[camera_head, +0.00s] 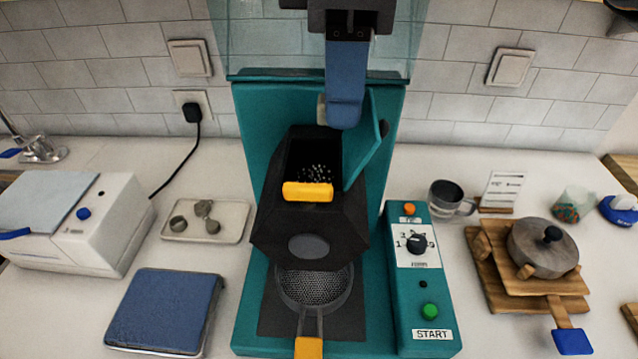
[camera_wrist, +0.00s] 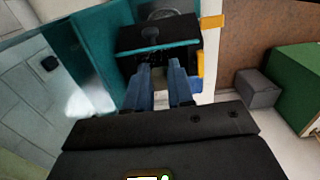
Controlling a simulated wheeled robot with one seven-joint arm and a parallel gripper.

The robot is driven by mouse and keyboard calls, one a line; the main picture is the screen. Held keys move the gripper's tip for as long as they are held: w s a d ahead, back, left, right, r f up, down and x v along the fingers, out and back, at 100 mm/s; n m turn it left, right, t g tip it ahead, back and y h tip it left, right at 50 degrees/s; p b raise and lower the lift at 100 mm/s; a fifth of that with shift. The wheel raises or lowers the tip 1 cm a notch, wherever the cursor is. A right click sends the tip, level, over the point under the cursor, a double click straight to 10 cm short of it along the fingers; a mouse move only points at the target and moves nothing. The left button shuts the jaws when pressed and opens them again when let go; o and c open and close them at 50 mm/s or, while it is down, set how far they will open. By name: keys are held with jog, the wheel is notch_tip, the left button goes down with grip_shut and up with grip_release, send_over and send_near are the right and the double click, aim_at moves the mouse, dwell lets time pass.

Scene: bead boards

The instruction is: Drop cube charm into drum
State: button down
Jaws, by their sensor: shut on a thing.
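The black faceted drum (camera_head: 305,240) stands in the teal machine, its top opening facing up, with small pale beads inside. A yellow bar (camera_head: 307,191) crosses its front rim. My gripper (camera_head: 343,120) has blue fingers pointing down, above the back right of the opening. A small grey-beige piece (camera_head: 321,109), likely the cube charm, shows at the left edge of the fingers; most of it is hidden. In the wrist view my gripper (camera_wrist: 164,72) points toward the dark drum (camera_wrist: 160,42); the charm is not clear there.
A teal flap (camera_head: 372,145) stands open at the opening's right, close to my fingers. A tray (camera_head: 235,208) holds several grey charms. A mesh strainer (camera_head: 314,287) sits below the drum. A control panel (camera_head: 425,290) stands right, a blue-topped scale (camera_head: 163,310) left.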

jog(key=c, duration=0.9)
grip_release()
jog(key=shift+r, duration=0.1)
notch_tip(320, 180, up, 8)
jog(key=shift+f, duration=0.15)
